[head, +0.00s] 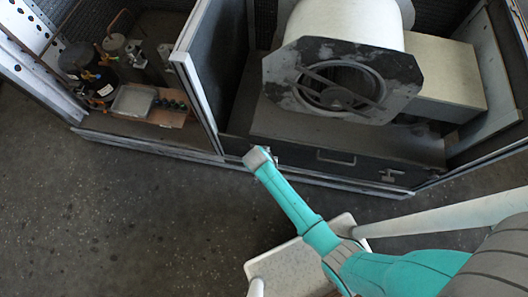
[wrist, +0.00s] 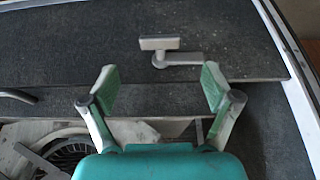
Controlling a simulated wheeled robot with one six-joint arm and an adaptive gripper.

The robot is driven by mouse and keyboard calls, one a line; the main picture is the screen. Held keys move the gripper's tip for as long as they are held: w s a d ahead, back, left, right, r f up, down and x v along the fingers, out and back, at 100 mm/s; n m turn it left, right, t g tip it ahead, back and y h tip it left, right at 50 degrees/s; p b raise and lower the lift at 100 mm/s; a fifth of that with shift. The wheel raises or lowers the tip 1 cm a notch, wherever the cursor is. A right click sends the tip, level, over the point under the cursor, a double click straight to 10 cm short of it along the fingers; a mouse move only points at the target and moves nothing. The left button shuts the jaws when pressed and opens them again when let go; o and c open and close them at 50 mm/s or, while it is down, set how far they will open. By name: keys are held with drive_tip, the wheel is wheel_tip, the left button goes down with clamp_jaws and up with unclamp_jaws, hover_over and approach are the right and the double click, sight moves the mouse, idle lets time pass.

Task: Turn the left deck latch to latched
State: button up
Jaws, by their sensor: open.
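The left deck latch (wrist: 178,58) shows in the wrist view as a small grey metal piece on the dark front panel. It has a short flat bar and an arm that points to the picture's right. My gripper (wrist: 158,80) is open and empty, with a green-padded finger on each side. The latch lies beyond the fingertips, roughly in line with the gap, and no contact shows. In the head view my gripper (head: 260,157) is at the left end of the deck's front panel (head: 300,157) and largely hides the left latch.
A pull handle (head: 335,157) and another latch (head: 392,176) are on the panel. The blower (head: 340,85) stands on the deck behind. A divider post (head: 197,95) is left of my gripper, with a compressor bay (head: 120,80) beyond.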

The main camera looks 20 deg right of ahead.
drive_tip(key=shift+x, duration=3.45)
drive_tip(key=shift+c, duration=0.2)
clamp_jaws()
